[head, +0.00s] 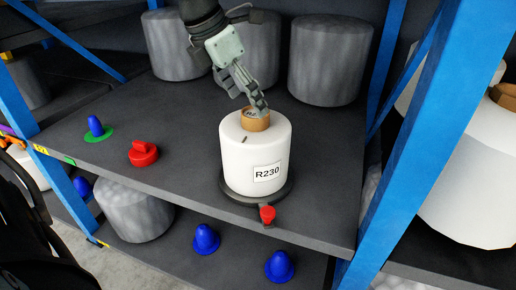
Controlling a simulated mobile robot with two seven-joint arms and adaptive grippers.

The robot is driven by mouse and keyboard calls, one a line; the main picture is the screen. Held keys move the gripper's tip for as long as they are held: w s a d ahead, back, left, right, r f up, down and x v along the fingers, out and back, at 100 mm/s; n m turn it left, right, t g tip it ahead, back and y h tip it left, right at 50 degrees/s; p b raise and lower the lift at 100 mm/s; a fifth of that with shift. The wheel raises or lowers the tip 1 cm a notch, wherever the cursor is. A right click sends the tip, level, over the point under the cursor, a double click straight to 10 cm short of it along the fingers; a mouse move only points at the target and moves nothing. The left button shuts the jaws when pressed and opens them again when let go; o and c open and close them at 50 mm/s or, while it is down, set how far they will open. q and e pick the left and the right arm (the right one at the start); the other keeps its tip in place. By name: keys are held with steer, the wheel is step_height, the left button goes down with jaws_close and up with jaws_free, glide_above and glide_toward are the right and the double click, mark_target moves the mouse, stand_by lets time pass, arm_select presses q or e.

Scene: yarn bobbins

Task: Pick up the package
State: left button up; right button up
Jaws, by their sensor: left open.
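The white yarn bobbin (236,160) labelled R230 stands upright on a dark round base (232,195) near the front edge of the shelf in the head view. A brown tube core (256,120) sticks out of its top. My left gripper (257,103) comes down from the top of the picture, with its fingers right at the core. The fingers overlap the core's top in the picture, and I cannot tell whether they touch it. The gripper is open. My right gripper does not show.
Several grey bobbins (330,60) stand at the back of the shelf (110,155). A red knob-shaped piece (143,153) and a blue cone (96,127) lie left. A small red piece (267,214) sits at the front edge. A blue post (410,140) rises right, beside a large white bobbin (470,180).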

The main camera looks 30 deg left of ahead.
mark_target(253, 112)
arm_select(q)
steer(key=shift+x, duration=1.95)
steer(key=shift+w+d+r, duration=0.1)
steer(key=c, duration=1.8)
steer(key=shift+w+r, duration=0.1)
steer(key=shift+r, duration=0.05)
jaws_close()
